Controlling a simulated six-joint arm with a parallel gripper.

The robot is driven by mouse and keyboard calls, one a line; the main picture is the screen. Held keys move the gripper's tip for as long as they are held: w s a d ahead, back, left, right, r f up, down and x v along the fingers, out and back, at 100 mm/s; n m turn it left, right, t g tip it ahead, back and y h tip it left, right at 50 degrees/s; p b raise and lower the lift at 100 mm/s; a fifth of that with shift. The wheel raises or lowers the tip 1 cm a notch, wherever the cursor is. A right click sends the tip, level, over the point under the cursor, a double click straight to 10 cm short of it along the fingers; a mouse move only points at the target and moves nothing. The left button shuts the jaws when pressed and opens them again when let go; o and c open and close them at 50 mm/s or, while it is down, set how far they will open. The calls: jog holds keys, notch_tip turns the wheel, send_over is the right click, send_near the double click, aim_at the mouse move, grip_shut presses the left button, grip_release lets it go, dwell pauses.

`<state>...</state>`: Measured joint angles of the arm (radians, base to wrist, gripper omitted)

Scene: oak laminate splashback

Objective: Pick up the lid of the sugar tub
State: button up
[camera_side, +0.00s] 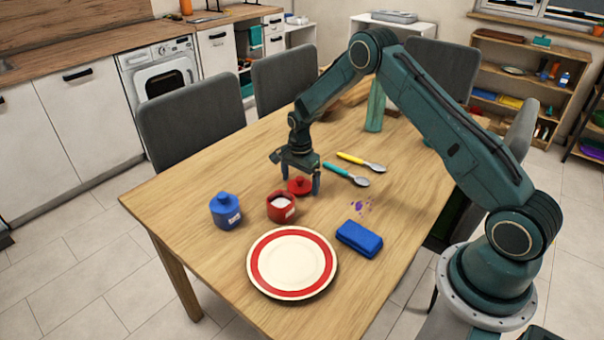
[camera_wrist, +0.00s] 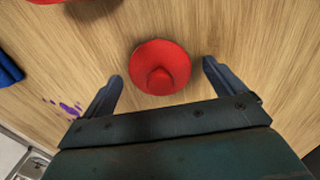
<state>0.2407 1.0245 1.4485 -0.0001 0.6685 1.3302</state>
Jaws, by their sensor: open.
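The red lid (camera_side: 300,187) with a round knob lies on the wooden table just behind the red sugar tub. In the wrist view the lid (camera_wrist: 160,68) is between and slightly ahead of the fingertips, with a gap on both sides. The red sugar tub (camera_side: 281,208) stands uncovered with white contents and a pale label. Its edge shows at the top of the wrist view (camera_wrist: 72,2). My gripper (camera_side: 297,185) is open and empty, pointing down around the lid, low over the table; it also shows in the wrist view (camera_wrist: 162,72).
A blue lidded pot (camera_side: 226,212) stands left of the tub. Teal (camera_side: 346,174) and yellow (camera_side: 361,162) spoons lie behind right. Purple spots (camera_side: 359,206) mark the table; its left part is clear.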

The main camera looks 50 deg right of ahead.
aim_at(300, 178)
jog(key=shift+c, duration=0.2)
jog(key=c, duration=1)
notch_tip(300, 178, up, 20)
dwell(0.4)
dwell(0.5)
jog(key=s+a+f, duration=0.3)
jog(key=a+f, duration=0.4)
jog(key=a, duration=0.5)
